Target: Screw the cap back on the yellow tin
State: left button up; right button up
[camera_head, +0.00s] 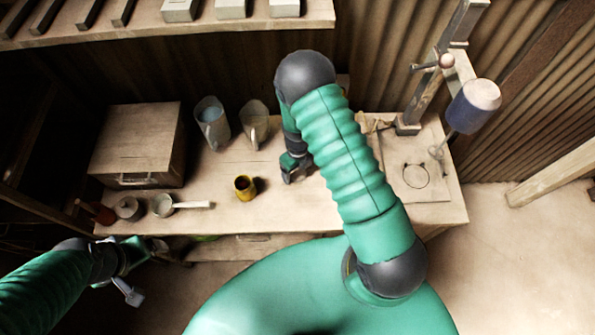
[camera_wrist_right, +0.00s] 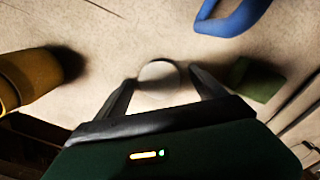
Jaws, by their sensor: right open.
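The yellow tin (camera_head: 245,188) stands upright on the bench with a dark open top. It also shows at the left edge of the right wrist view (camera_wrist_right: 28,78). My right gripper (camera_head: 293,178) is low over the bench, to the right of the tin. In the wrist view its open fingers (camera_wrist_right: 162,80) are on either side of a pale round disc (camera_wrist_right: 158,72), which looks like the cap. I cannot tell whether the fingers touch it. The head view does not show the disc. My left gripper (camera_head: 130,292) hangs in front of the bench, away from the tin.
Two jugs (camera_head: 212,124) (camera_head: 255,125) stand behind the tin. A box (camera_head: 137,145) and a long-handled pan (camera_head: 163,205) are to the left. A press (camera_head: 470,105) stands at the right. In the wrist view, a blue looped thing (camera_wrist_right: 228,20) and a green block (camera_wrist_right: 257,80) lie near the right fingers.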

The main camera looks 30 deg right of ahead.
aim_at(296, 175)
jog(key=c, duration=1.4)
jog(key=shift+r, duration=0.15)
jog(key=shift+w+r, duration=0.1)
jog(key=shift+r, duration=0.2)
jog(key=r, duration=0.1)
jog(key=b, duration=0.1)
jog(key=a+r, duration=0.1)
jog(key=shift+s+a+r, duration=0.1)
jog(key=shift+s+r, duration=0.2)
jog(key=shift+s, duration=0.05)
jog(key=s+a, duration=0.2)
jog(key=a, duration=0.2)
jog(key=s+a+r+b, duration=0.1)
jog(key=s+a, duration=0.2)
jog(key=a, duration=0.1)
jog(key=s+a+b, duration=0.1)
jog(key=s+a, duration=0.1)
jog(key=a, duration=0.3)
jog(key=shift+s+r, duration=0.15)
jog(key=shift+r, duration=0.15)
